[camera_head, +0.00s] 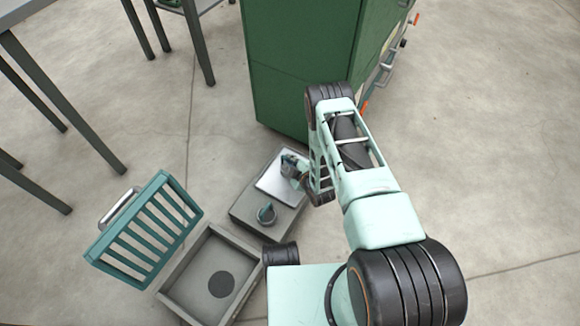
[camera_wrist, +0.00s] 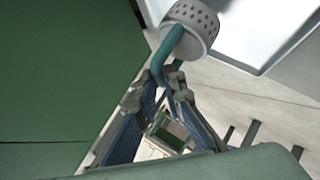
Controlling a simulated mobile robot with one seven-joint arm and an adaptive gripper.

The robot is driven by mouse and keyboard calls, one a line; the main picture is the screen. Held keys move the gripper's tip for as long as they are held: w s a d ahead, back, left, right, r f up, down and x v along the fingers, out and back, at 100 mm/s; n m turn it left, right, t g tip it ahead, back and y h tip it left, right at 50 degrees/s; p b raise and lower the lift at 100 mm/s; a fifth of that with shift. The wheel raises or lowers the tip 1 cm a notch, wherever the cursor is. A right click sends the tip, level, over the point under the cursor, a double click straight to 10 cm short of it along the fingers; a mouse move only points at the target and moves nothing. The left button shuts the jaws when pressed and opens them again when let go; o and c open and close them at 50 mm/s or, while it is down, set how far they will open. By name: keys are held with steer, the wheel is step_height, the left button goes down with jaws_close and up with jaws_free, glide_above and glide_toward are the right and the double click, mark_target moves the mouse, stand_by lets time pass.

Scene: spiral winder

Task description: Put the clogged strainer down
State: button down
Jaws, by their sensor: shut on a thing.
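The strainer (camera_wrist: 192,24) is a pale grey perforated cup with a bent teal handle (camera_wrist: 168,48). My gripper (camera_wrist: 158,88) is shut on the handle in the wrist view, with the cup beyond the fingertips. In the head view my gripper (camera_head: 296,168) is over or beside the shiny metal plate or basin (camera_head: 272,187) on a grey box. I cannot tell the strainer apart from the gripper there. The wrist view shows the cup overlapping the edge of the shiny metal surface (camera_wrist: 240,30); whether they touch I cannot tell. Any clogging is not visible.
A tall green cabinet (camera_head: 300,65) stands just behind. An open grey tray (camera_head: 195,283) with a dark disc and a tilted teal slatted cover (camera_head: 143,232) are at left. Floor is clear at right.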

mark_target(284, 171)
steer(key=shift+f+b, duration=0.3)
steer(key=shift+f, duration=1.05)
steer(key=shift+a+f, duration=0.1)
steer(key=c, duration=2)
jaws_free()
steer(key=shift+s, duration=0.1)
